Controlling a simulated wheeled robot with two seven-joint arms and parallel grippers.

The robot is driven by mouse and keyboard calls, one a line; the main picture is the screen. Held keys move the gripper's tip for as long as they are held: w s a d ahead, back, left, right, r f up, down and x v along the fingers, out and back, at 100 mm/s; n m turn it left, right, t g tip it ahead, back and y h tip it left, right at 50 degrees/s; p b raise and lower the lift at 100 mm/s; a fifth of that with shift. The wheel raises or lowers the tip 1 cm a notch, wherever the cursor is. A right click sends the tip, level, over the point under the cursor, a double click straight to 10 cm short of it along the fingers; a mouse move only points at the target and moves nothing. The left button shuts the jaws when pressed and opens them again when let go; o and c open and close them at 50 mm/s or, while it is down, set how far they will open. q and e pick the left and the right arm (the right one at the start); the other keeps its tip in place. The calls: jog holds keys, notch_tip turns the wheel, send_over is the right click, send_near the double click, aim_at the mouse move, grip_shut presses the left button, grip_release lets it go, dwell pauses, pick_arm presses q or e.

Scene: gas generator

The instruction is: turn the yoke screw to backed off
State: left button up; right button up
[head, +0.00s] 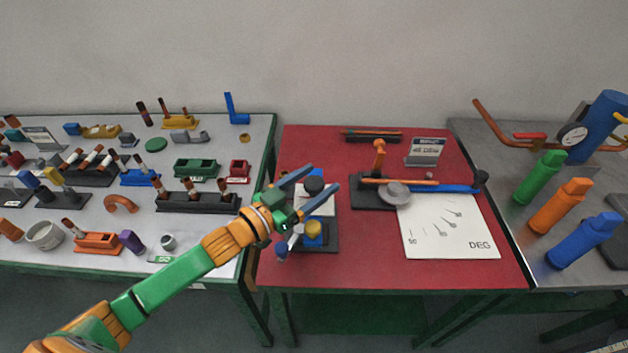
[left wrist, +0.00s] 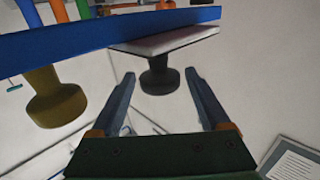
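A small fixture on a black base (head: 328,246) stands at the left front of the red table. It carries a black round knob (head: 313,186), a white plate (head: 318,207) and a yellow knob (head: 313,228). I cannot tell for certain which knob is the yoke screw. My left gripper (head: 324,177) is open at the fixture, its fingers spread on either side of the black knob in the head view. In the left wrist view the black knob (left wrist: 159,78) lies between and beyond the open fingertips (left wrist: 160,74). The yellow knob (left wrist: 55,100) is to the left. My right gripper is not in view.
A blue bar (left wrist: 100,40) crosses the left wrist view close to the fingers.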

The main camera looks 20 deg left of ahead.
pick_arm(q)
jog(key=shift+w, duration=0.1)
jog(key=c, duration=0.4)
grip_shut()
jog(key=shift+d+r+n+t+y+p, duration=0.1)
jog(key=shift+r+n+t+y+p, duration=0.15)
jog(key=shift+n+y+p, duration=0.3)
jog(key=shift+f+n+t+y, duration=0.15)
jog(key=shift+n+t+y, duration=0.1)
jog(key=shift+y, duration=0.4)
jog(key=o, duration=0.6)
grip_release()
jog(key=shift+c, duration=0.2)
